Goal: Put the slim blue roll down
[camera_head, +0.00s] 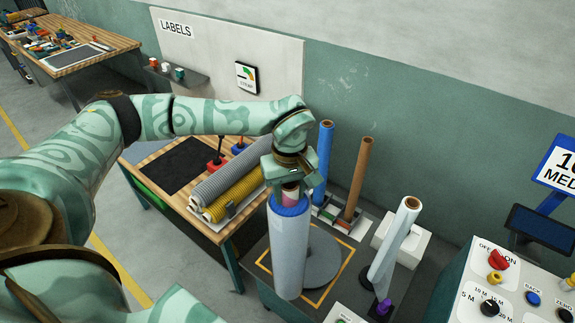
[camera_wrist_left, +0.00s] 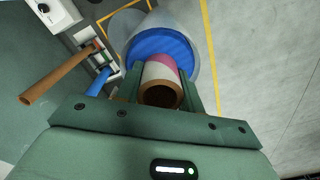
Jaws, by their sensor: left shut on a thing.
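The slim blue roll (camera_head: 288,250) is upright, with a blue top end and a pale, film-like outer surface. Its core sticks out at the top, with pink and white bands. My left gripper (camera_head: 290,186) is shut on this core from above. The wrist view shows the two fingers (camera_wrist_left: 160,92) on either side of the brown-edged core, above the blue end (camera_wrist_left: 160,48). In the head view the roll stands in front of a grey round plate (camera_head: 322,262) inside a yellow square outline. I cannot tell whether its lower end touches anything. My right gripper is not in view.
A blue tube (camera_head: 325,155) and a brown tube (camera_head: 359,180) stand in a rack behind the roll. A white roll (camera_head: 394,243) stands to the right, near a control panel (camera_head: 515,290). Grey and yellow rolls (camera_head: 236,196) lie on the wooden bench to the left.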

